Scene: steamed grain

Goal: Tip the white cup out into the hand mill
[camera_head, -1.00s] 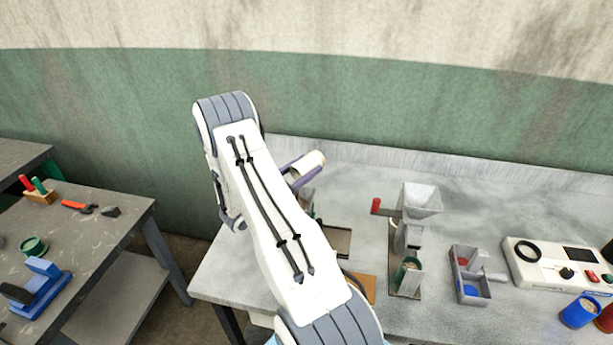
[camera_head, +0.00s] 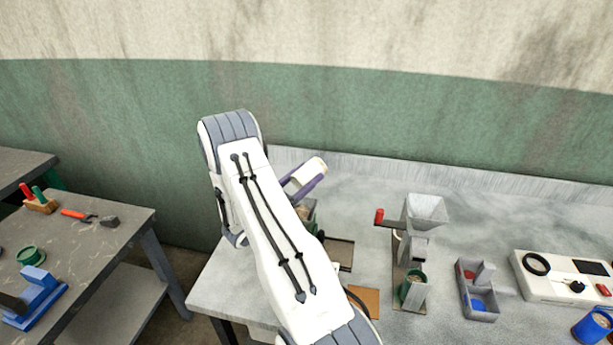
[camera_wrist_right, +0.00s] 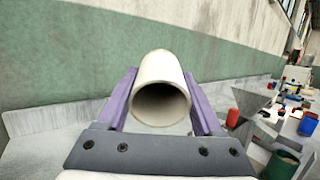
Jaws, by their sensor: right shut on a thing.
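The white cup (camera_head: 313,168) is held tilted above the back left of the grey table. My right gripper (camera_head: 306,184) is shut on it, with a purple finger on each side in the right wrist view (camera_wrist_right: 162,88). There the white cup (camera_wrist_right: 160,72) turns a dark round opening toward the camera; no contents can be made out. The hand mill (camera_head: 416,240), with its grey hopper (camera_head: 426,208) and red-knobbed crank (camera_head: 379,215), stands to the right of the cup, clearly apart from it. My left gripper is not in view.
A green cup (camera_head: 412,290) sits at the mill's foot. Right of it are a grey divided tray (camera_head: 480,303), a white device (camera_head: 560,285) and a blue cup (camera_head: 592,326). A side table (camera_head: 90,250) with tools stands left, across a gap. The table behind the mill is clear.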

